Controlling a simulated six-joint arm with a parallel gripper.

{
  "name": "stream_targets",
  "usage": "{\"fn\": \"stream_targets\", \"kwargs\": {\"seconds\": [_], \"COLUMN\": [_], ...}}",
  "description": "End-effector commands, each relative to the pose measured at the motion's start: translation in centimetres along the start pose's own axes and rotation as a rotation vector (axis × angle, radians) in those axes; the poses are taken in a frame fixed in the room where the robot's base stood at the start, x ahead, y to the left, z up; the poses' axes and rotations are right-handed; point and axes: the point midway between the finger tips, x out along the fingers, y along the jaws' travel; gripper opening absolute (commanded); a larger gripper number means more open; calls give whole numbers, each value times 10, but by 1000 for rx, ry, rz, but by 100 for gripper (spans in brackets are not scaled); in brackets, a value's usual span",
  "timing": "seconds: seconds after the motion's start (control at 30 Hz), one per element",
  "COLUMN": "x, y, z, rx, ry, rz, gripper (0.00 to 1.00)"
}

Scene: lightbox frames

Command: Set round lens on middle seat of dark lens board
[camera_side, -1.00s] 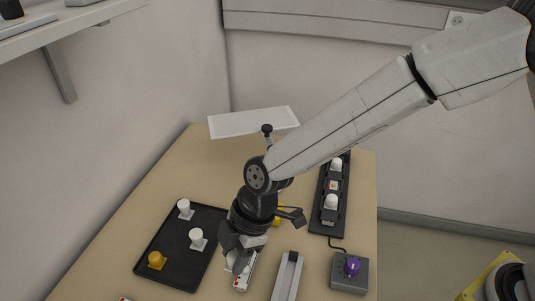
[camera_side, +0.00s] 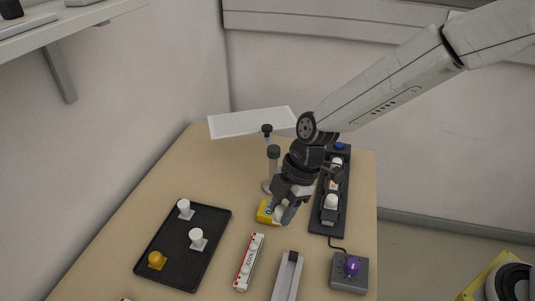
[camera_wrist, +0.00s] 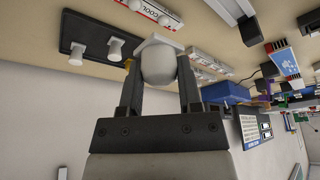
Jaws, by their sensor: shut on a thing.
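My gripper (camera_side: 285,203) is shut on a white round lens (camera_wrist: 157,64); in the wrist view its dome and square base show between the two fingers. In the side view the held lens (camera_side: 281,214) is a small pale patch at the fingertips, in the air left of the board. The dark lens board (camera_side: 341,212) lies along the right of the table. A white dome (camera_side: 331,201) sits on its near seat and another white dome (camera_side: 336,162) on its far seat. The middle seat (camera_side: 333,185) shows pale and reddish with no dome visible; my gripper hides part of the board's left edge.
A yellow block (camera_side: 265,211) lies below my gripper. A stand with a black-capped post (camera_side: 273,153) is behind it. A black tray (camera_side: 160,231) with white and yellow pieces is left. A red-white strip (camera_side: 249,262), grey channel (camera_side: 287,277) and purple-knobbed box (camera_side: 350,274) are in front.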

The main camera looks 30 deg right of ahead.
Motion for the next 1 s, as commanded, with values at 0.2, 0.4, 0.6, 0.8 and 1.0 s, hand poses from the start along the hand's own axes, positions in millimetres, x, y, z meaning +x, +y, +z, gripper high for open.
{"fn": "stream_targets", "kwargs": {"seconds": [0.2,0.4,0.6,0.8,1.0], "x": [-28,-52,-73,-91,-102], "y": [6,2,-10,-26,-39], "z": [58,105,149,185,206], "rx": [7,8,9,7,5], "ry": [-5,-4,4,16,26], "rz": [-1,-2,-5,-6,-5], "gripper": [0,0,0,0,0]}}
